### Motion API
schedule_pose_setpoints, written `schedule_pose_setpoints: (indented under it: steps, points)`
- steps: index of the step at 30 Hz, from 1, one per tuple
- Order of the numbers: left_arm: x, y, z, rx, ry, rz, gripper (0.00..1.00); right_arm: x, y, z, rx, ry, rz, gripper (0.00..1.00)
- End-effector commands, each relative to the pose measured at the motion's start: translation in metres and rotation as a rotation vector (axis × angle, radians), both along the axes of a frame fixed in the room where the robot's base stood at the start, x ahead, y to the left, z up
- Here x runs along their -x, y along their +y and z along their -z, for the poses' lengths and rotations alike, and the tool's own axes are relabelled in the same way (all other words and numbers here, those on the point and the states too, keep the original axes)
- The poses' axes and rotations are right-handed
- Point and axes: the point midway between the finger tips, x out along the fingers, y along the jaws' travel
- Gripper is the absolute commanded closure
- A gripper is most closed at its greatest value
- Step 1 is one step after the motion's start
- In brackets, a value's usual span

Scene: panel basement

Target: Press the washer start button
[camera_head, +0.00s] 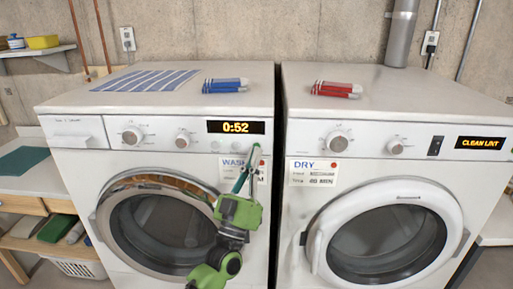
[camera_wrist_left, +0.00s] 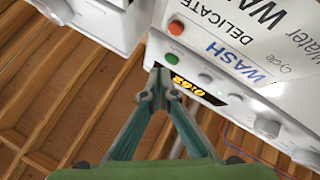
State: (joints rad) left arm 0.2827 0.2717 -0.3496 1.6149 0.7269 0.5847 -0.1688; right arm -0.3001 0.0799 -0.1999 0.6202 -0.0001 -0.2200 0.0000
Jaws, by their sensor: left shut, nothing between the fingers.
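The white washer (camera_head: 85,170) stands on the left, with its display (camera_head: 236,127) reading 0:52 and a WASH label below it. My left gripper (camera_head: 256,150) is shut and empty, its fingertips at the right end of the washer's control panel, under the display. In the left wrist view, the shut fingertips (camera_wrist_left: 161,73) are close beside a green button (camera_wrist_left: 173,57); I cannot tell whether they touch it. The fingers largely hide this spot in the head view. My right gripper is not in view.
The dryer (camera_head: 290,215) stands right of the washer across a narrow gap, its display (camera_head: 482,143) reading CLEAN LINT. The washer's round door (camera_head: 160,220) is behind my left arm. Wooden shelving stands at left.

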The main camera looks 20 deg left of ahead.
Motion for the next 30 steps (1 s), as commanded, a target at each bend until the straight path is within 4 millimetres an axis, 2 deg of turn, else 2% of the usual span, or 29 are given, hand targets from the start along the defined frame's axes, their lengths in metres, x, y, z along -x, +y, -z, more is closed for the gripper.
schedule_pose_setpoints:
  steps: [21,30]
  points:
    - [-0.0002,0.0001,0.0002,0.0,0.0,0.0,1.0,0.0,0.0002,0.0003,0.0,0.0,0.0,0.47]
    - [-0.008,0.0018,0.0004,0.001,0.0,0.001,1.0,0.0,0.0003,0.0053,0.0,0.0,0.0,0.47]
